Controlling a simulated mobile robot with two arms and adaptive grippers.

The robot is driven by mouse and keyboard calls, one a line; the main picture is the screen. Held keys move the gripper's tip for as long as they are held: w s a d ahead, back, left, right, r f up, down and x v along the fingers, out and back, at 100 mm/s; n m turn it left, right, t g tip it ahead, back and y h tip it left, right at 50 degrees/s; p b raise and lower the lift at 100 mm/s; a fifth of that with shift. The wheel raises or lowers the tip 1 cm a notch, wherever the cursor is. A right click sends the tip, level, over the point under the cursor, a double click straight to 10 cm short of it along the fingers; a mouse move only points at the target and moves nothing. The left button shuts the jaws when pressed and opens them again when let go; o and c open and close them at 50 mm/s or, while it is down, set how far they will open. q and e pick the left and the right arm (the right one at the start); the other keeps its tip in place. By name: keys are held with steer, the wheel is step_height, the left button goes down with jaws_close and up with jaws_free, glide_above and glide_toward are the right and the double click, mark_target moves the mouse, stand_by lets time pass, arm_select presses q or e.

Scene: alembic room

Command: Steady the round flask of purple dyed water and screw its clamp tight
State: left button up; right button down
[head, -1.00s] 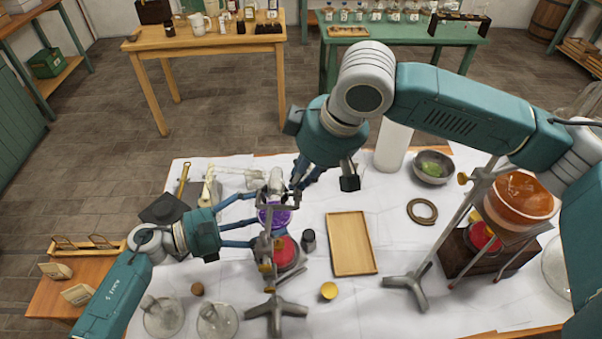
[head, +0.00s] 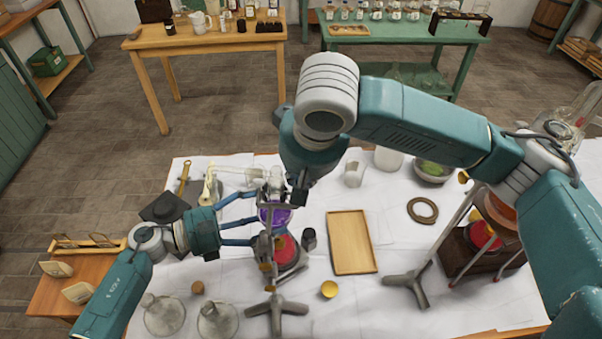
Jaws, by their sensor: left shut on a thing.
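The round flask of purple dyed water (head: 281,218) is held on a metal stand (head: 268,260), above a red-topped burner or heater (head: 287,249). Its glass neck and side tube rise above the purple water. My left gripper (head: 258,219) reaches in from the left, its blue fingers shut on the flask. My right gripper (head: 299,192) hangs from above at the clamp area, just right of the flask's neck. Its fingers are mostly hidden by its wrist and the stand, so I cannot tell whether they grip the clamp screw.
A wooden tray (head: 352,243) lies right of the stand. A second stand (head: 408,287) and an orange flask (head: 499,213) are farther right. Two clear flasks (head: 163,313) sit at the front left. A dark bottle (head: 309,239) and yellow cap (head: 328,289) lie near the stand.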

stand_by(0.5)
steer(key=c, duration=1.7)
jaws_free()
steer(key=shift+o, duration=0.2)
steer(key=v, duration=0.8)
steer(key=shift+a, duration=0.15)
